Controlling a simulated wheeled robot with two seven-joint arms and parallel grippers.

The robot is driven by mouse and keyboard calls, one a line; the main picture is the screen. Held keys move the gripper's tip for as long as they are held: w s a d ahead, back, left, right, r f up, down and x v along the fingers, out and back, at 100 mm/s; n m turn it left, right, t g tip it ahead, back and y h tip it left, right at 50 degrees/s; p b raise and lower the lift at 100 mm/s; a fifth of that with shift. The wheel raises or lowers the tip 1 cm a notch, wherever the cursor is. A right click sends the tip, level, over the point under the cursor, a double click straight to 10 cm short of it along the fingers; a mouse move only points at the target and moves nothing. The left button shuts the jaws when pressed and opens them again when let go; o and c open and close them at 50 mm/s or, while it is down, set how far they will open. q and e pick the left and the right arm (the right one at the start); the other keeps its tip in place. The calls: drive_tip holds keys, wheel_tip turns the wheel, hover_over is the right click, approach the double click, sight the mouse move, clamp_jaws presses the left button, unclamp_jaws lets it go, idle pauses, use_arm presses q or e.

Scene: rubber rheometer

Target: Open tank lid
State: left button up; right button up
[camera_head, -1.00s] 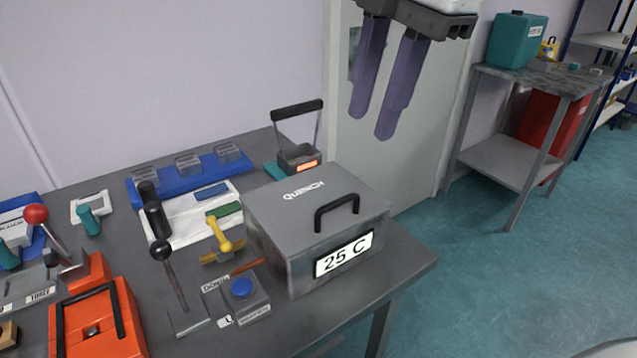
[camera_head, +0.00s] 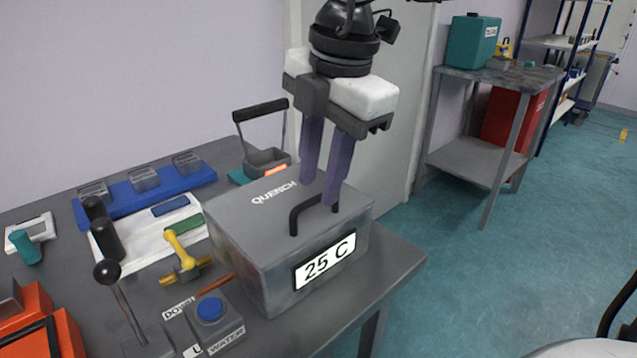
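The grey quench tank (camera_head: 255,235) stands on the bench with its lid flat and closed. A black handle (camera_head: 295,213) arches over the lid. A "25 C" display is on the front. My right gripper (camera_head: 321,190) points down over the lid, its two purple fingers apart. The fingertips are at the handle, and one overlaps its right end in the picture. Whether they touch the handle is unclear. My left gripper is not in view.
A small basket with a tall black handle (camera_head: 262,110) stands behind the tank. A blue-button box (camera_head: 211,312), a black-knobbed lever (camera_head: 123,305) and a yellow valve (camera_head: 180,255) are to its left. A side table (camera_head: 470,158) stands at the back right.

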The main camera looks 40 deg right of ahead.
drive_tip(key=shift+w+f, duration=0.15)
drive_tip(key=shift+f, duration=0.7)
clamp_jaws()
drive_tip(key=shift+r, duration=0.15)
